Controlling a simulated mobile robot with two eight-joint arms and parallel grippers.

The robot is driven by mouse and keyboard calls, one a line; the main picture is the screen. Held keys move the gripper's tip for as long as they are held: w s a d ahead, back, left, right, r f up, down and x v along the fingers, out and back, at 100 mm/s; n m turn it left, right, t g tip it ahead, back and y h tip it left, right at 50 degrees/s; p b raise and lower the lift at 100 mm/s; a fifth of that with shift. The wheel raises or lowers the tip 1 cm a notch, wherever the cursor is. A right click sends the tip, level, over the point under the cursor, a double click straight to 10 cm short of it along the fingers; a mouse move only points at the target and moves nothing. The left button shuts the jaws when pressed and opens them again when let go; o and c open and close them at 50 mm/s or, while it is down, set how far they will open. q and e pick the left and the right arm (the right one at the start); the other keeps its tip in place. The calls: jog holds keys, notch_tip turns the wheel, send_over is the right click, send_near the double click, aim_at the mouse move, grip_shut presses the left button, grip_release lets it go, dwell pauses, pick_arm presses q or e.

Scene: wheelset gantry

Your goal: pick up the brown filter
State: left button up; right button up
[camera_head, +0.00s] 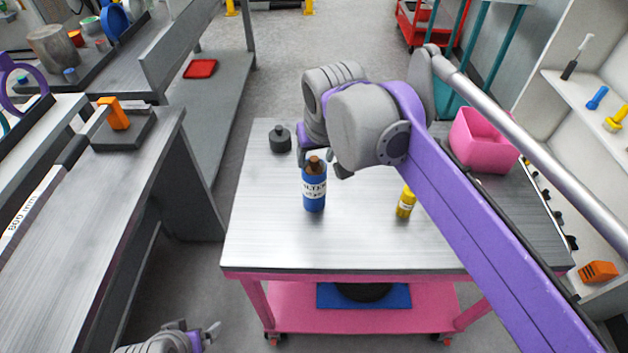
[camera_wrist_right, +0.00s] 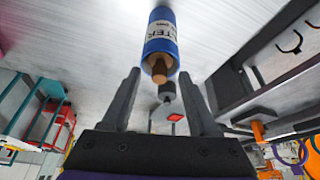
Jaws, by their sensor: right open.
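A blue bottle (camera_head: 314,190) with a white label ending in "LTER" and a brown top (camera_head: 315,164) stands upright on the metal cart top (camera_head: 270,235). No other brown filter shows. In the right wrist view the bottle (camera_wrist_right: 160,38) shows with its brown tip (camera_wrist_right: 159,72) pointing between my fingers. My right gripper (camera_wrist_right: 160,78) is open and empty, its fingers on either side of the tip's line; contact cannot be told. In the head view the right gripper (camera_head: 322,160) is at the bottle's top, partly hidden by its wrist. My left gripper (camera_head: 195,332) is low at the bottom left, away from the cart.
A pink bin (camera_head: 483,139) is at the back right. The cart's front is clear. A workbench (camera_head: 95,215) stands left across a gap.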

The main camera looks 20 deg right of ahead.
jog(key=shift+w+f, duration=0.2)
jog(key=shift+f, duration=0.3)
grip_shut()
dwell(1.1)
